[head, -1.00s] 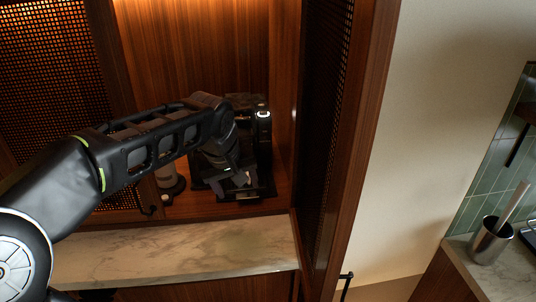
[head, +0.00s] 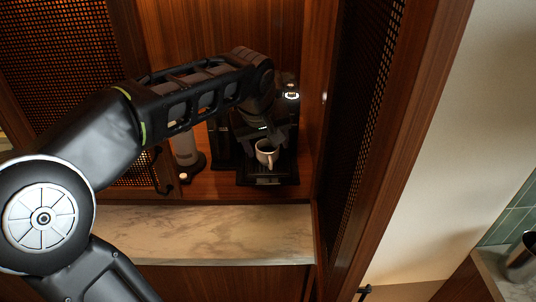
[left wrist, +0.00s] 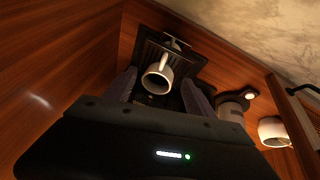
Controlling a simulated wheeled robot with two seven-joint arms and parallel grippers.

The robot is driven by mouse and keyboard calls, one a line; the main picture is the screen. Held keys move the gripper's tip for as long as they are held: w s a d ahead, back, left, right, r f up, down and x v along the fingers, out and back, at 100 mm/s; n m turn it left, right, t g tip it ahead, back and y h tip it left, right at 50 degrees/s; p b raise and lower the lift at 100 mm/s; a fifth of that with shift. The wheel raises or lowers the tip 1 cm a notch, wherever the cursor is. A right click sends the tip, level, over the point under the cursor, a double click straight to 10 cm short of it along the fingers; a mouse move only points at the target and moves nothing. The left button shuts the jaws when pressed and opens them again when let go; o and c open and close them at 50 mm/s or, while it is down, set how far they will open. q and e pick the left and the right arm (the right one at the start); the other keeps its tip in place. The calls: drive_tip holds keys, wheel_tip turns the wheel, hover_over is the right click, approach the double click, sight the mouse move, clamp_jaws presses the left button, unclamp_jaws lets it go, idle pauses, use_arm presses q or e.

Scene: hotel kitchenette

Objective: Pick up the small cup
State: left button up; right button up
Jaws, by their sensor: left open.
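The small white cup (head: 267,152) stands upright on the black drip tray (head: 268,180) of the dark coffee machine in the cabinet. In the left wrist view the cup (left wrist: 158,76) shows between the fingers of my left gripper (left wrist: 160,82), with its handle toward the top of the picture. My left gripper is open, with a finger on each side of the cup. I cannot tell whether either finger touches it. In the head view my arm and wrist hide most of the machine. My right gripper is in neither view.
A grey cylindrical appliance (head: 186,148) stands left of the machine. Another white cup (left wrist: 273,132) shows at the right of the left wrist view. The perforated cabinet door (head: 365,120) stands close on the right. The marble ledge (head: 200,235) in front is clear.

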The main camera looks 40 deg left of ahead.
sight(270, 156)
use_arm(q)
drive_tip(key=shift+f, duration=0.1)
drive_tip(key=p+x, duration=0.1)
drive_tip(key=x, duration=0.4)
drive_tip(key=shift+c, duration=0.4)
idle(0.3)
clamp_jaws()
idle(0.5)
idle(0.7)
